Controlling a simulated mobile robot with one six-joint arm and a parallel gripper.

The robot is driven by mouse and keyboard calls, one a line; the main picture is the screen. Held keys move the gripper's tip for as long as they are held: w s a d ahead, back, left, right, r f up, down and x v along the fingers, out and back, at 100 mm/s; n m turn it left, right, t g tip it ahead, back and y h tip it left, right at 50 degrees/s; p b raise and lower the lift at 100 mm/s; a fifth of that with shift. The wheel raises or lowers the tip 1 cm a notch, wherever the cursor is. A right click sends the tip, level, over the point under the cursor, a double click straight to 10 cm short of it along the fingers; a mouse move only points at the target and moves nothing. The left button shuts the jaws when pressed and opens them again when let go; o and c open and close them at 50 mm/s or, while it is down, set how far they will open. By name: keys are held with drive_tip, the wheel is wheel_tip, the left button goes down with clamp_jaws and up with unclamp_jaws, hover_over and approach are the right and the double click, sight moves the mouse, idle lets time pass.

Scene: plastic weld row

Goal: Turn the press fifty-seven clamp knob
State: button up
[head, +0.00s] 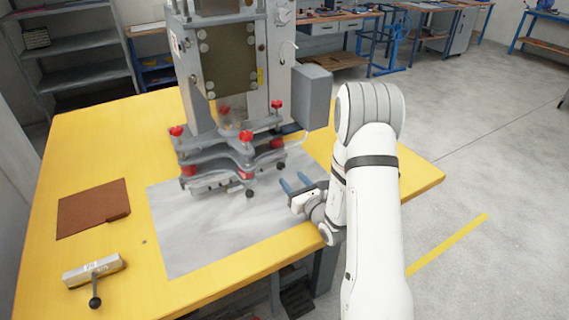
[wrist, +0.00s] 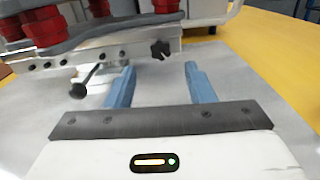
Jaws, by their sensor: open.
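A grey press (head: 235,75) stands on the yellow table, with several red knobs on its clamp plates. A small black lobed knob (head: 250,194) sits low on the near edge of the lower plate. It also shows in the wrist view as a black knob (wrist: 160,49) just beyond and between my fingertips. I cannot read a number fifty-seven on the press. My gripper (head: 294,183) is open and empty, low over the grey sheet, to the right of the black knob and apart from it. In the wrist view my gripper (wrist: 159,70) has its blue fingers spread toward the plate edge.
A black ball-ended lever (wrist: 78,90) sticks out left of my fingers. Red knobs (wrist: 90,20) hang above. A grey box (head: 312,97) juts from the press's right side. A brown pad (head: 92,207) and a metal block (head: 92,268) lie left. The grey sheet's (head: 215,238) front is clear.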

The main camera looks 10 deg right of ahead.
sight(282, 167)
drive_tip(key=x, duration=0.6)
drive_tip(key=shift+w, duration=0.35)
drive_tip(key=shift+c, duration=0.6)
drive_tip(key=c, duration=0.8)
drive_tip(key=shift+m, duration=1.7)
drive_tip(key=shift+c, duration=0.2)
drive_tip(key=o, duration=1)
drive_tip(key=shift+c, duration=0.2)
